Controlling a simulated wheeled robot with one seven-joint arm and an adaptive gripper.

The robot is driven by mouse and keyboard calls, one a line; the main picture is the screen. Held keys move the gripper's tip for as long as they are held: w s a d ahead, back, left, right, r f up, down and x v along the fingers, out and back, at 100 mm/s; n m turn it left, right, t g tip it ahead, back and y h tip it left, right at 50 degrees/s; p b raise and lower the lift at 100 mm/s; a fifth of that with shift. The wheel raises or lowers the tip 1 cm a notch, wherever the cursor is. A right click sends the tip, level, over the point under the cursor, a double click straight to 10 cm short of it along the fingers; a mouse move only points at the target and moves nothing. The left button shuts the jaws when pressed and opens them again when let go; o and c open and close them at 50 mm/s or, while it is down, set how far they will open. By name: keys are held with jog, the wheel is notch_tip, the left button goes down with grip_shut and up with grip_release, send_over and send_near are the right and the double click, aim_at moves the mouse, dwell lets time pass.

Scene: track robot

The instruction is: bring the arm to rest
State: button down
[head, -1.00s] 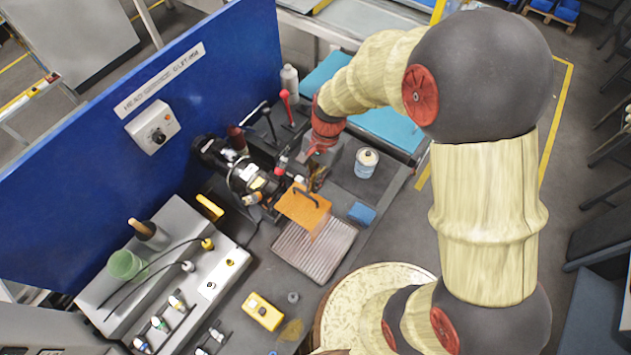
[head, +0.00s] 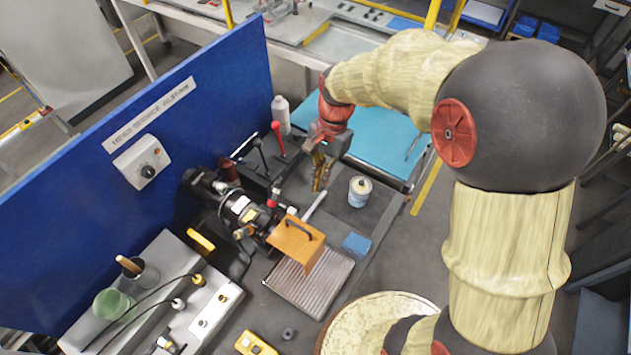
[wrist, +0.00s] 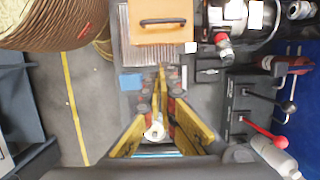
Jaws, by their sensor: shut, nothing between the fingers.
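My gripper (head: 319,186) hangs from my raised arm above the back part of the grey bench, its fingers pointing down. In the wrist view its two yellow fingers (wrist: 160,82) come together at the tips, with nothing between them. A white and blue can (head: 360,191) stands on the bench to the right of the fingers in the head view. In the wrist view the can (wrist: 154,130) shows behind the fingers and is partly hidden by them.
Black machinery (head: 240,208), a red-knobbed lever (head: 278,137) and a white bottle (head: 281,115) stand left of my gripper. A blue panel (head: 150,190) closes the left side.

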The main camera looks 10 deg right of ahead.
jog(key=shift+w+r, duration=0.1)
jog(key=shift+r, duration=0.05)
jog(key=s+d+f+n+t+h+b, duration=0.1)
jog(key=s+d+f+n+t+b, duration=0.1)
jog(key=s+b, duration=0.6)
jog(key=s+d+f+n+t+h+b, duration=0.1)
jog(key=s+d+n+t+b, duration=0.4)
jog(key=b, duration=0.8)
jog(key=s+f+n, duration=0.1)
jog(key=s+n, duration=0.1)
jog(key=s, duration=0.1)
jog(key=shift+d+f+t, duration=0.25)
jog(key=shift+d+t, duration=0.05)
jog(key=shift+d, duration=0.1)
